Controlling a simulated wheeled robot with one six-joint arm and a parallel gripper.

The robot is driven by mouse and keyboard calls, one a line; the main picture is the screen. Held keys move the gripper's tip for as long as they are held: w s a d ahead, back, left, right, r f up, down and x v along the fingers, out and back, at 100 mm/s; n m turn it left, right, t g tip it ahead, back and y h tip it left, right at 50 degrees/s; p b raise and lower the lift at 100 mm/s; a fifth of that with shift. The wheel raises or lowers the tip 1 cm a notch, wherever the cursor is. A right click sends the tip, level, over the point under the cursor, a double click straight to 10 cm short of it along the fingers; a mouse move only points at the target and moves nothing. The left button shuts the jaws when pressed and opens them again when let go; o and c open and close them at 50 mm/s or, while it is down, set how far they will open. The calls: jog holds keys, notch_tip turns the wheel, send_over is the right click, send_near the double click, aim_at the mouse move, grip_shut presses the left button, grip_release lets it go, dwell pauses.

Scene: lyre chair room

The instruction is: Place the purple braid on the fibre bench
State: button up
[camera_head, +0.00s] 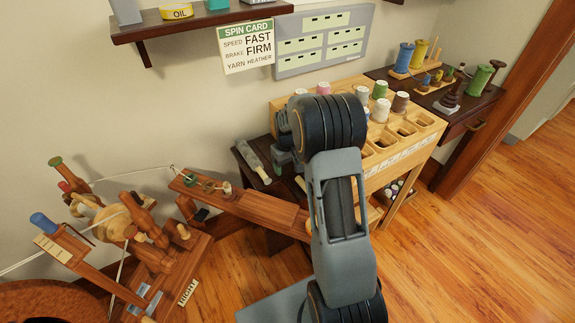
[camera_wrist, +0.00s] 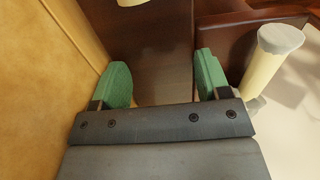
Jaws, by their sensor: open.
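My gripper (camera_wrist: 163,82) is open, its green fingers apart with nothing between them. In the head view my gripper (camera_head: 285,157) is partly hidden behind my arm, low over a dark wooden bench (camera_head: 287,184) beside the light wooden spool rack. Dark brown wood shows beyond the fingers in the wrist view (camera_wrist: 165,60). I cannot tell for sure whether this dark bench is the fibre bench. I cannot make out the purple braid in either view. Small purplish things (camera_head: 394,190) show under the spool rack, too small to identify.
A grey tool with a cream handle (camera_head: 253,160) lies left of my gripper. The light spool rack (camera_head: 425,119) stands close on the right. A spinning wheel (camera_head: 150,235) fills the left. Open floor (camera_head: 480,230) lies right.

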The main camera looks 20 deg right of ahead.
notch_tip(320, 180, up, 12)
jog(key=p, duration=0.3)
jog(key=shift+f, duration=0.15)
jog(key=s+a+r+t, duration=0.1)
jog(key=s+a, duration=0.4)
jog(key=s, duration=0.6)
jog(key=s+a+r+m+t, duration=0.1)
jog(key=s+a+r, duration=0.3)
jog(key=s, duration=0.6)
jog(key=shift+s+a+r+t, duration=0.3)
jog(key=shift+s+a+t, duration=0.1)
jog(key=shift+a+t, duration=0.15)
jog(key=shift+r+p, duration=0.1)
jog(key=shift+p, duration=0.2)
notch_tip(320, 180, up, 22)
jog(key=p, duration=2)
jog(key=shift+s+a+p, duration=0.15)
jog(key=shift+a+p, duration=0.2)
